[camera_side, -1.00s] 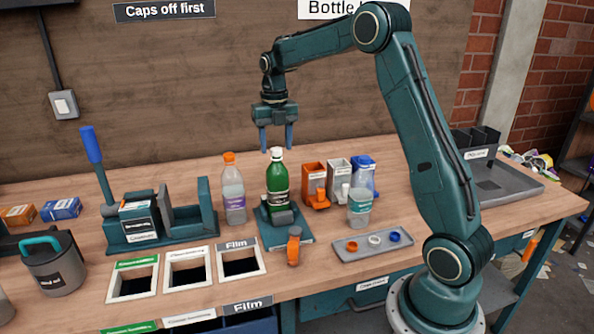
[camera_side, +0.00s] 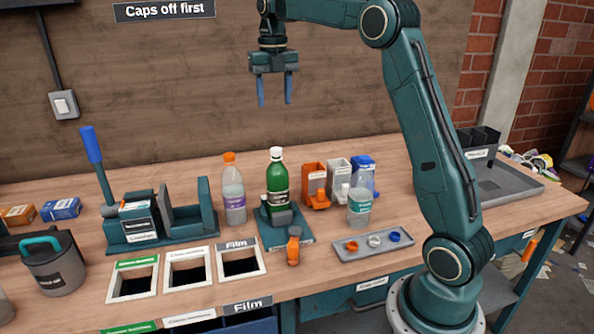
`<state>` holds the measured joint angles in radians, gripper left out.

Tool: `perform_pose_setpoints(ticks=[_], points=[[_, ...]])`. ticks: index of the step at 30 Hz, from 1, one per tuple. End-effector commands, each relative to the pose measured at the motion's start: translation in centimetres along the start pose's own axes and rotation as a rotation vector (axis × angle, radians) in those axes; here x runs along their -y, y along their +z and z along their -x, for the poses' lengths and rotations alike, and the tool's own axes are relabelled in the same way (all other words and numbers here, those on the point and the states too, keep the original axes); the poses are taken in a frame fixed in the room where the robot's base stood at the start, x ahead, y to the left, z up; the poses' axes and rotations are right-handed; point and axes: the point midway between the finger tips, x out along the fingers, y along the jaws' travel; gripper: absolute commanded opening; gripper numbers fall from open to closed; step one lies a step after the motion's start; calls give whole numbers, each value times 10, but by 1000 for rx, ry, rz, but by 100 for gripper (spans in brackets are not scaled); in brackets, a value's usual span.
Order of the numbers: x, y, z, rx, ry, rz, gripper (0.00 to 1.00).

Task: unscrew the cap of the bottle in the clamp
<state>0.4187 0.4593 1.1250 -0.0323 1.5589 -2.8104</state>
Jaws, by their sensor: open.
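A green bottle (camera_side: 278,180) stands upright in the clamp (camera_side: 283,232), a dark teal base with an orange-topped handle (camera_side: 294,246) at its front. A white cap (camera_side: 276,154) sits on the bottle's neck. My gripper (camera_side: 274,103) is open and empty, pointing down. It hangs well above the cap, with a clear gap between the fingertips and the cap. The clamp's jaws around the bottle's lower part are partly hidden.
A clear bottle with an orange cap (camera_side: 233,188) stands left of the clamp. Orange, white and blue holders and a small clear container (camera_side: 359,207) stand to the right. A grey tray (camera_side: 347,253) holds loose caps. Framed openings (camera_side: 187,287) and a lever press (camera_side: 160,242) are at left.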

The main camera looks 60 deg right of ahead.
Motion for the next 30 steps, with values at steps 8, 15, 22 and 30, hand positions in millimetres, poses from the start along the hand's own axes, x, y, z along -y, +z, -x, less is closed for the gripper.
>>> perform_pose_setpoints(ticks=[8,15,22,30], points=[[0,0,4,0,-1,-2,54],[0,0,4,0,0,-95,54],[1,2,4,1,0,-349,54],[1,3,4,1,0,-675,54]])
